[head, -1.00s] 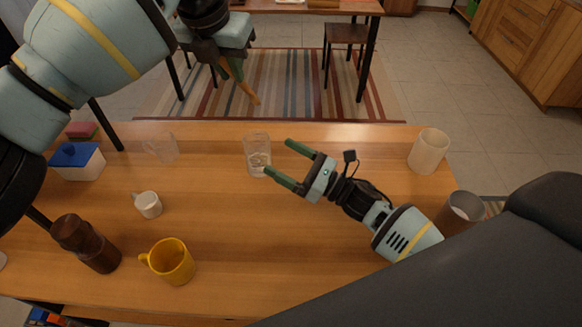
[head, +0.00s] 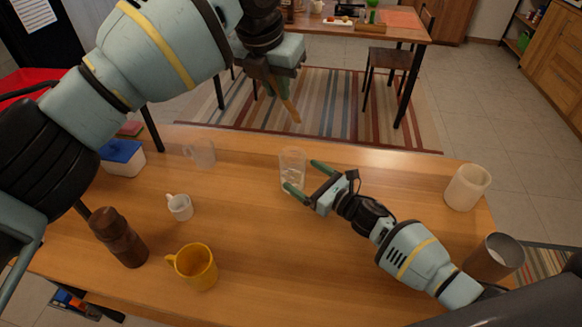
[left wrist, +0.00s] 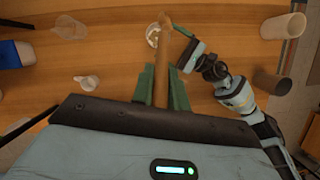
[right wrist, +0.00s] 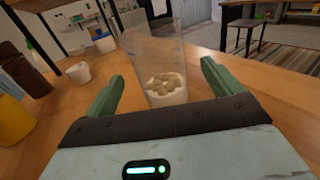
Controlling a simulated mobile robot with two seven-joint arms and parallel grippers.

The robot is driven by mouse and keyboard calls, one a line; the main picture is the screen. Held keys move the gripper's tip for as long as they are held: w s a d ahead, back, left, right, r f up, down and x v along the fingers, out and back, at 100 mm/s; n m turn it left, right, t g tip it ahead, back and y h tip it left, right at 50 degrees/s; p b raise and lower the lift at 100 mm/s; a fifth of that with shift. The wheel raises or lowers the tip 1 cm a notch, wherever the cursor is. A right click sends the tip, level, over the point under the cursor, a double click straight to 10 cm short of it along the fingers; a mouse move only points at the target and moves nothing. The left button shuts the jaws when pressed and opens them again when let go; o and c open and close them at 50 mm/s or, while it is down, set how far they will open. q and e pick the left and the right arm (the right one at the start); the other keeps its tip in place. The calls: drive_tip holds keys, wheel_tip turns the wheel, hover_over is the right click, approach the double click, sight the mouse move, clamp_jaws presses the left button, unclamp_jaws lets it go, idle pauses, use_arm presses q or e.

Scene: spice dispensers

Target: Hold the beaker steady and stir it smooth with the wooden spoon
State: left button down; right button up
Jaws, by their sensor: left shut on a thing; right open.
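The clear beaker (head: 292,160) stands upright on the table, with pale, lumpy contents (right wrist: 167,88) at its bottom. My right gripper (head: 301,175) is open at table level, its green fingers at either side of the beaker in the right wrist view (right wrist: 161,76). A gap shows between each finger and the glass there. My left gripper (left wrist: 160,75) is shut on the wooden spoon (head: 291,107), high above the table's far edge. The spoon points down, its end apart from the beaker in the head view. In the left wrist view the spoon (left wrist: 163,60) overlaps the beaker's right side.
A clear jug (head: 203,154), a white mug (head: 180,207), a yellow mug (head: 197,267), a brown grinder (head: 118,237) and a blue-lidded box (head: 122,158) stand to the left. A cream cup (head: 467,187) and a grey canister (head: 494,258) stand at right. The table's middle is clear.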

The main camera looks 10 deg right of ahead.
sight(289, 167)
drive_tip(key=x, duration=0.6)
drive_tip(key=shift+w+a, duration=0.15)
drive_tip(key=shift+c, duration=0.3)
drive_tip(key=c, duration=1.1)
drive_tip(key=o, duration=1.1)
drive_tip(key=shift+o, duration=0.2)
drive_tip(key=v, duration=1.2)
